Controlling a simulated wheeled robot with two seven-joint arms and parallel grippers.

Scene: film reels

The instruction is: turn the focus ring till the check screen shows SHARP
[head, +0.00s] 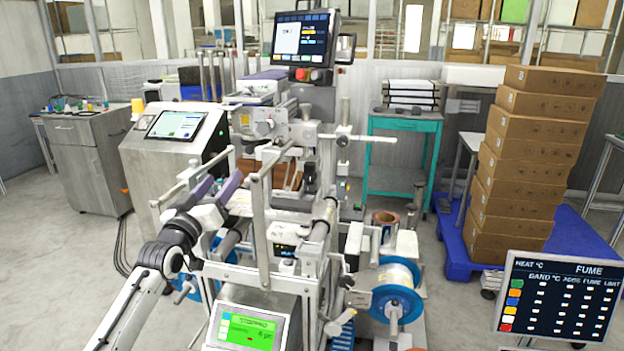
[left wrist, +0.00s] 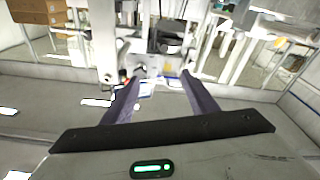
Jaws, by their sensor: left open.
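My left gripper (head: 217,188) is open and empty, with two purple fingers, in front of the machine in the head view. In the left wrist view its fingers (left wrist: 160,77) stand apart with nothing between them. I cannot pick out the focus ring for certain. A small dark cylinder (head: 309,174) sits on the machine, to the right of the gripper and apart from it. No screen in view legibly reads SHARP: the upper monitor (head: 303,38) is dark with small text, and the lower screen (head: 248,331) is green. My right gripper is not in view.
Metal posts and bars of the machine (head: 258,225) rise just right of my left gripper. A blue-flanged reel (head: 397,286) is at its lower right. A steel cabinet with a screen (head: 175,125) stands behind left.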

